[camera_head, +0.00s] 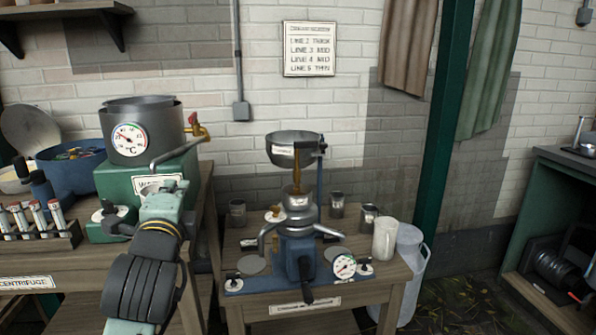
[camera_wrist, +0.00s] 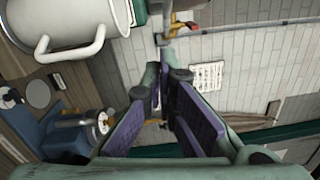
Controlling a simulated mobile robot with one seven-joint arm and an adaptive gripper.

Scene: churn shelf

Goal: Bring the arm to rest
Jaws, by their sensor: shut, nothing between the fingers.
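My gripper (camera_wrist: 163,72) fills the middle of the wrist view, with its purple-padded fingers converging to shut tips and nothing between them. In the head view my arm rises from the lower left in front of the green heater box; I cannot make out the fingers there. A large white vessel with a handle (camera_wrist: 68,35) shows close at the upper left of the wrist view, apart from the fingers.
The blue separator (camera_head: 297,245) with its steel bowl (camera_head: 294,148) stands on a small wooden table. A white jug (camera_head: 384,240) stands on its right side, beside a milk can (camera_head: 410,265). The grey pot (camera_head: 143,130) stands at left, near a test-tube rack (camera_head: 40,237).

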